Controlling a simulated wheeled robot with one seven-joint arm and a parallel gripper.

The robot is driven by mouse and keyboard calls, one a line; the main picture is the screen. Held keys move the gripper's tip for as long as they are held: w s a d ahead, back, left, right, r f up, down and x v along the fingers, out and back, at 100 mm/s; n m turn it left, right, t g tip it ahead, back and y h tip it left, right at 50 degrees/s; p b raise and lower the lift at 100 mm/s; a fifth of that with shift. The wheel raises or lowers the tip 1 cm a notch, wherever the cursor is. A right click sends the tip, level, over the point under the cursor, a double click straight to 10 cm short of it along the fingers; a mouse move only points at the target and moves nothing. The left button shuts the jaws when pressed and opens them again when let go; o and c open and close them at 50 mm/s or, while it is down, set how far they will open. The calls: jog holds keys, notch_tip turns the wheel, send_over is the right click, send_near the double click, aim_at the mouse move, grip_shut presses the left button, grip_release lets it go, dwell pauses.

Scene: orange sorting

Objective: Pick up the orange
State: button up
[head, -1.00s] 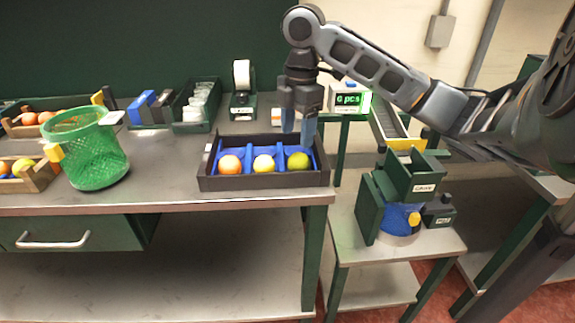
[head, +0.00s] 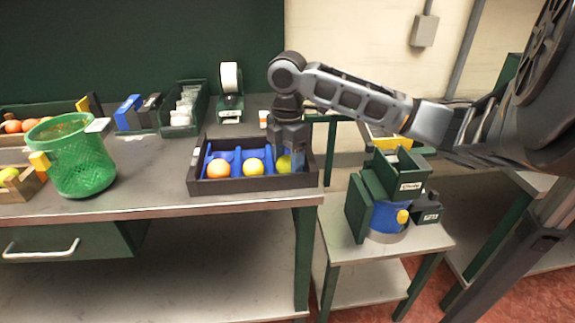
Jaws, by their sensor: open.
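An orange fruit (head: 217,169) lies in the left slot of a dark tray (head: 250,186) with a blue insert. A yellow-green fruit (head: 284,164) lies in the right slot, partly hidden by my gripper. My gripper (head: 291,165) points down into the right end of the tray, open, with its fingers at the yellow-green fruit. Whether the fingers touch it I cannot tell. The orange fruit is apart from my gripper, to its left.
A green mesh basket (head: 75,165) stands to the left on the table. Crates with more fruit (head: 18,125) are at the far left. A lower stand (head: 390,245) with green boxes is at the right.

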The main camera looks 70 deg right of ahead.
jog(key=shift+c, duration=0.4)
jog(key=c, duration=0.6)
jog(key=shift+c, duration=0.2)
jog(key=shift+r, duration=0.15)
